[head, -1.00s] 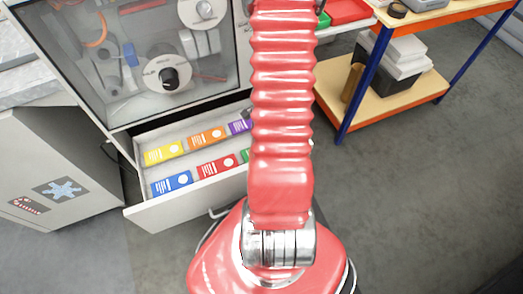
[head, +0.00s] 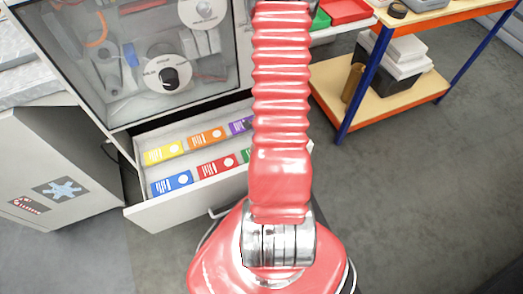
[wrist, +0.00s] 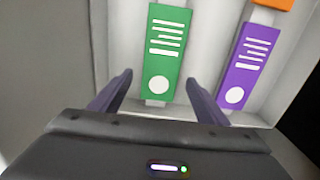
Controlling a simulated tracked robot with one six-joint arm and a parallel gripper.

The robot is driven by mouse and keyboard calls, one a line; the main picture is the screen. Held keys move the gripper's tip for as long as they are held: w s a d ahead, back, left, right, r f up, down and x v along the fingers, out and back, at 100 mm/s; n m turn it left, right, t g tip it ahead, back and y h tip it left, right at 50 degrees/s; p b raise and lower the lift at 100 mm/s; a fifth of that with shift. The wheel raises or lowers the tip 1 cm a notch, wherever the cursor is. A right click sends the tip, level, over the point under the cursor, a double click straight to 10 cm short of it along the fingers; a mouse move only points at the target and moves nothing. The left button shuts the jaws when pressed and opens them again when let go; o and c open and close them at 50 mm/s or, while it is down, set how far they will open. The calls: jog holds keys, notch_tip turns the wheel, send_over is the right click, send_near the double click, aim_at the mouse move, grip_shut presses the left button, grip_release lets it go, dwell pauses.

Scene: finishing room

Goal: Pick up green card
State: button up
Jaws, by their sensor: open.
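The green card (wrist: 164,68) lies in the open drawer, with white print lines and a white dot. In the head view only a small piece of the green card (head: 245,156) shows beside my arm, which hides the rest. My gripper (wrist: 158,84) is open in the wrist view. Its two dark fingers stand on either side of the green card's near end, with nothing held between them. In the head view my gripper is hidden behind my arm.
The purple card (wrist: 242,65) lies right of the green one in the wrist view. Yellow (head: 163,152), orange (head: 207,138), blue (head: 172,183) and red (head: 217,167) cards share the drawer (head: 190,211). A glass-fronted cabinet (head: 125,60) stands above it. Open floor lies to the right.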

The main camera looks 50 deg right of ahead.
jog(key=shift+f, duration=0.45)
jog(key=shift+c, duration=0.5)
jog(key=c, duration=1)
jog(key=shift+r, duration=0.15)
jog(key=shift+r, duration=4.9)
